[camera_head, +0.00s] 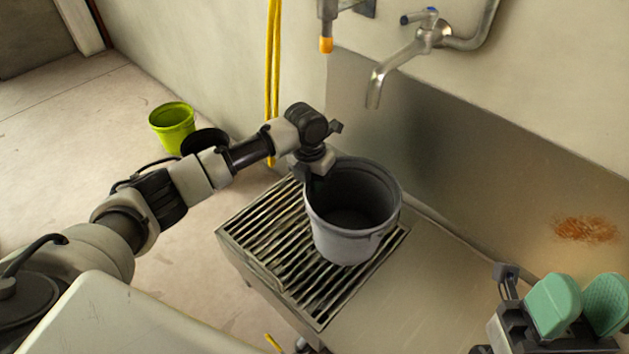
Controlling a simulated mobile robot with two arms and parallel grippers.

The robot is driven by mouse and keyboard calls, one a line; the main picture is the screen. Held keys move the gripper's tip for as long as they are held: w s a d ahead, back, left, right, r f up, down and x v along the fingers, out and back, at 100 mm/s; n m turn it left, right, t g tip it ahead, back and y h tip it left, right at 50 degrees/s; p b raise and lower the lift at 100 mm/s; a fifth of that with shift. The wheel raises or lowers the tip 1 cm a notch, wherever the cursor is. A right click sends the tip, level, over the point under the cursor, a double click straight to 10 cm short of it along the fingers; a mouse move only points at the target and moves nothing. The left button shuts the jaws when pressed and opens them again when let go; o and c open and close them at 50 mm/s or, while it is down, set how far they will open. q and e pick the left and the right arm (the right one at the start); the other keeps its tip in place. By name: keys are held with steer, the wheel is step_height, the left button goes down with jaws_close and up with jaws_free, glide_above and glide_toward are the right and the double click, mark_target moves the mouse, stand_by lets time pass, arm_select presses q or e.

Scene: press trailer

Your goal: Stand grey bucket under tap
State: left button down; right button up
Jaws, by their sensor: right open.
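The grey bucket (347,246) is upright and empty over the slatted grate (262,247). I cannot tell for sure whether its base rests on the slats. The metal tap (385,68) is on the wall behind, its spout end above the bucket's right side in the picture. My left gripper (314,170) is at the bucket's left rim, pointing down. Its fingertips are partly hidden, so I cannot tell whether they are closed on the rim. My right gripper (578,303), with green finger pads, is open and empty at the bottom right, away from the bucket.
A second, orange-tipped tap (326,37) is on the wall to the left, beside a yellow hose (272,80). A lime green bucket (172,127) and a black container (206,140) stand on the floor. The bare counter (425,290) right of the grate is clear.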

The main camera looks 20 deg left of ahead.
arm_select(q)
steer(key=c, duration=1.3)
jaws_free()
steer(key=shift+c, duration=0.2)
